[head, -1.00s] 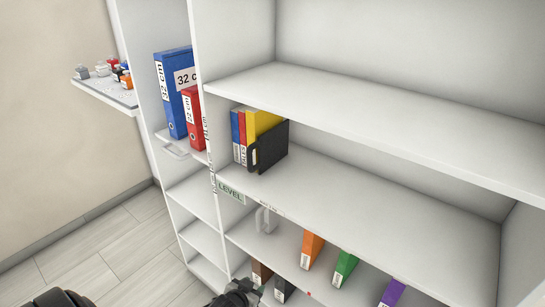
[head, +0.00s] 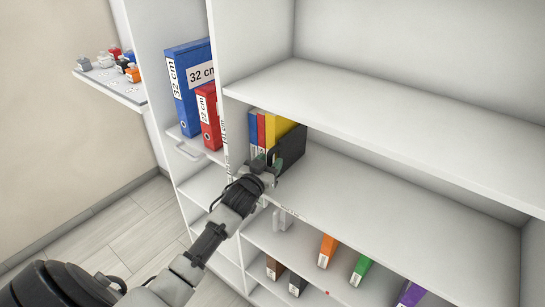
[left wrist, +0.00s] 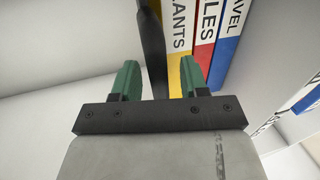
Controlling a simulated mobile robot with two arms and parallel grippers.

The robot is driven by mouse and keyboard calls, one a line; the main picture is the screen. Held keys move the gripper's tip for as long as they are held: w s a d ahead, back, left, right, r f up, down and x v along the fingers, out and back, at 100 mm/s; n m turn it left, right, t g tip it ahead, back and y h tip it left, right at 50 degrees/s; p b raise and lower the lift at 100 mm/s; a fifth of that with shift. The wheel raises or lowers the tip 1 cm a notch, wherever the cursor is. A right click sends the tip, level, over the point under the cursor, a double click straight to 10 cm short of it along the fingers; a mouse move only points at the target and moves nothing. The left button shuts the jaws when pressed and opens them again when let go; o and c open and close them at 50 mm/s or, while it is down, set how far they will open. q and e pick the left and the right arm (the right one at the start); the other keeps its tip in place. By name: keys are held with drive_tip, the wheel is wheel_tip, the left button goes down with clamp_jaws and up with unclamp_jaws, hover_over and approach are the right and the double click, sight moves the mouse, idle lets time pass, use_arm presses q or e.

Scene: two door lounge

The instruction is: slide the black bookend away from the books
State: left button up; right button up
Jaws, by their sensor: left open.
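The black bookend (head: 291,148) stands upright on the middle shelf, against the right side of the yellow book (head: 279,128). A red book (head: 261,127) and a blue book (head: 252,126) stand left of the yellow one. My left gripper (head: 273,161) is open at the shelf's front edge, at the bookend's front. In the left wrist view, the bookend's dark front edge (left wrist: 153,45) shows between the two green fingers, with space on both sides. I cannot tell whether the fingertips reach past it. The gripper partly hides the lower fronts of the books. My right gripper is out of view.
The middle shelf (head: 400,215) is bare to the right of the bookend. An upper shelf (head: 390,115) overhangs it. Blue (head: 188,95) and red (head: 209,118) binders stand in the left column. Orange (head: 328,250), green (head: 361,269) and other books stand on the lower shelf.

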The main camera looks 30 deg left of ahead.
sight(288, 151)
use_arm(q)
drive_tip(key=shift+w, duration=1.1)
drive_tip(key=shift+a, duration=0.1)
clamp_jaws()
